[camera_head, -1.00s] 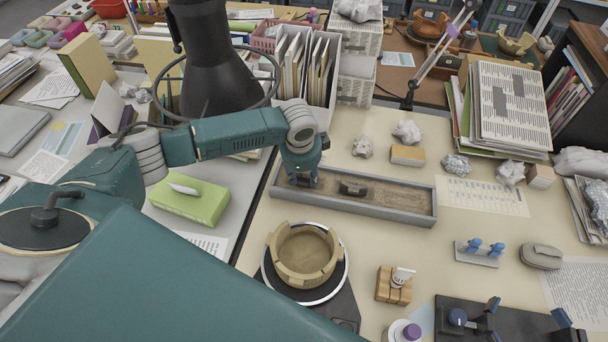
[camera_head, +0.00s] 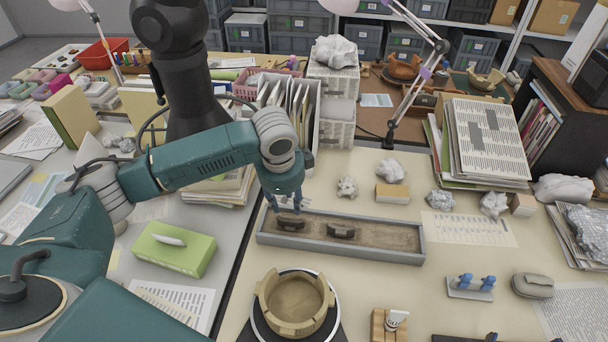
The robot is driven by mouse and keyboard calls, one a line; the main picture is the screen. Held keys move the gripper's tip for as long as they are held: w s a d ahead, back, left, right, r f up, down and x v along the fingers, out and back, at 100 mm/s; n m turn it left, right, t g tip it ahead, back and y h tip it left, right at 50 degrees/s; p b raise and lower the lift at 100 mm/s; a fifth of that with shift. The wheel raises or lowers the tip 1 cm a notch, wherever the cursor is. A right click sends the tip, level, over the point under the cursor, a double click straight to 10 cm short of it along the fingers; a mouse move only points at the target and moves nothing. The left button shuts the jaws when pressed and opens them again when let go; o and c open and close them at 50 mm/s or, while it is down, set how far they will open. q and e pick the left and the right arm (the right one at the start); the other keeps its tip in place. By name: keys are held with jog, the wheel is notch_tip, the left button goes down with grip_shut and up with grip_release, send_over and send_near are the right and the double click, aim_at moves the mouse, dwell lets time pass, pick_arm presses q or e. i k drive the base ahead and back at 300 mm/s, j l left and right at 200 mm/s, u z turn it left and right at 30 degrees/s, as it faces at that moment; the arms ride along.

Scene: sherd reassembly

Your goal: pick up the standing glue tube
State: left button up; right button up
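The white glue tube (camera_head: 396,319) stands upright in a small wooden block (camera_head: 377,327) at the bottom edge, right of the ring-shaped clay vessel (camera_head: 268,294). The block's lower part is cut off by the frame. My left gripper (camera_head: 287,206) points down over the left part of the long grey sand tray (camera_head: 400,257), well away from the tube. Its fingers look spread, with nothing visible between them. A dark sherd (camera_head: 291,223) lies in the sand just below the fingertips, and a second sherd (camera_head: 341,230) lies to its right.
The vessel sits on a round turntable (camera_head: 257,324). A small stand with blue pegs (camera_head: 470,287) and a grey case (camera_head: 533,286) stand to the right. A green tissue box (camera_head: 174,249) is at left.

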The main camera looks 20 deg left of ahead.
aim_at(394, 318)
jog(key=k, duration=2)
